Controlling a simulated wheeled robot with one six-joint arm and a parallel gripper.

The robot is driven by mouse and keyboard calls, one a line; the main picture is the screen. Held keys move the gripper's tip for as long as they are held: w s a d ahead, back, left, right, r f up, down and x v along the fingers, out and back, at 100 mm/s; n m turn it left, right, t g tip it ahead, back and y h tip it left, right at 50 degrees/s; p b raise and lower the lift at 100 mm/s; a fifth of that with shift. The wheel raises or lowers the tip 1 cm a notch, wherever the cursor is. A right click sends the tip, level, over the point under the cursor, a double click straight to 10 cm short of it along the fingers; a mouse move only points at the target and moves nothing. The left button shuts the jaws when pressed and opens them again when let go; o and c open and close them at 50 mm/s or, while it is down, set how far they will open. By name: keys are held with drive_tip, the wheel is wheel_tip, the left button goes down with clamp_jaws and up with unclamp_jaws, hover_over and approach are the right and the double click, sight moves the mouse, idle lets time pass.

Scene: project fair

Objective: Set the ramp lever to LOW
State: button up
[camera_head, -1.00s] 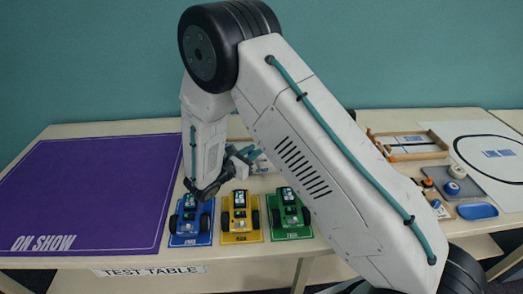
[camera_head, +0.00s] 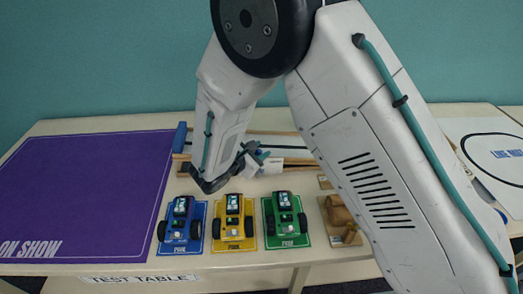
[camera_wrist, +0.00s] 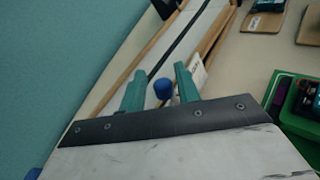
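The ramp (camera_head: 285,141), a pale track with wooden rails and a dark centre line, lies at the back of the table, partly hidden by my arm. It runs away from my gripper in the wrist view (camera_wrist: 187,40). A blue round knob (camera_wrist: 163,89), apparently the lever's, shows between the fingertips of my gripper (camera_wrist: 159,86). The teal fingers are apart, and no contact with the knob is visible. In the head view my gripper (camera_head: 256,156) is at the ramp's near side. A white label (camera_wrist: 198,75) is beside the right finger; its text and the lever's setting are unreadable.
Blue (camera_head: 181,220), yellow (camera_head: 234,222) and green (camera_head: 285,220) cars stand on coloured mats in front of the ramp. A wooden object (camera_head: 341,213) sits right of them. A purple ON SHOW mat (camera_head: 80,195) fills the left side, empty. My arm hides much of the right side.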

drive_tip(key=shift+d, duration=0.1)
drive_tip(key=v, duration=0.8)
idle(0.4)
drive_tip(key=s+d+r+m+g+y, duration=0.4)
drive_tip(key=s+d+r+m, duration=0.6)
drive_tip(key=s+d+m, duration=0.2)
drive_tip(key=s+d+r+m+g+y, duration=0.5)
drive_tip(key=s+d+r+m, duration=0.6)
drive_tip(key=s+d, duration=0.5)
drive_tip(key=shift+m, duration=0.4)
